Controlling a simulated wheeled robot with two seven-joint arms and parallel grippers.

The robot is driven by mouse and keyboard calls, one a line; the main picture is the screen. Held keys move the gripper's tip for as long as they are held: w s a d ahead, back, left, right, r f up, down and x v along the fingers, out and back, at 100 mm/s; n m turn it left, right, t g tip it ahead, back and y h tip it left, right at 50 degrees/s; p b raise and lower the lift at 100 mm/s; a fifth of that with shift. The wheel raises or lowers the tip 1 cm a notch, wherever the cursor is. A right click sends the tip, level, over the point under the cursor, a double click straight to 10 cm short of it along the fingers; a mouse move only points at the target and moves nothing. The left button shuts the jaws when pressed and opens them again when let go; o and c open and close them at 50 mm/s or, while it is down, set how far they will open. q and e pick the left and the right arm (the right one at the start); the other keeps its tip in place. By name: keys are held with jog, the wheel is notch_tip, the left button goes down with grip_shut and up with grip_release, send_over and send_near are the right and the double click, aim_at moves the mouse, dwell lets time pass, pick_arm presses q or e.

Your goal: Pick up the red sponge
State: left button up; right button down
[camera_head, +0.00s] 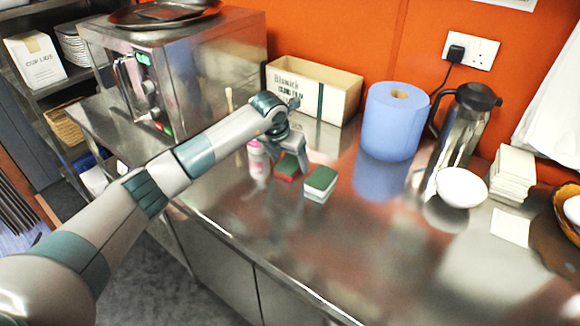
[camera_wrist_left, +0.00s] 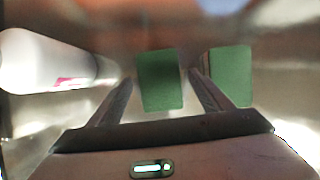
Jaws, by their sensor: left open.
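The red sponge (camera_head: 286,168) has a green top and a red lower part and lies on the steel counter. In the left wrist view its green top (camera_wrist_left: 160,82) shows between my fingers, its red part hidden. A second sponge (camera_head: 320,182), green over white, lies just right of it; its green top (camera_wrist_left: 231,76) is outside the right finger in the wrist view. My left gripper (camera_head: 302,162) is open and empty, pointing down over the red sponge. I cannot tell how far down its fingertips (camera_wrist_left: 161,78) reach. My right gripper is out of view.
A white and pink bottle (camera_head: 257,160) stands close left of the sponges. A cardboard box (camera_head: 314,88), blue paper roll (camera_head: 393,122), steel jug (camera_head: 463,125) and white bowl (camera_head: 461,187) stand behind and right. The counter in front is clear.

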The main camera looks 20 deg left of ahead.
pick_arm(q)
jog(key=shift+f+b, duration=0.25)
jog(key=shift+b, duration=0.1)
dwell(0.8)
jog(key=c, duration=1.1)
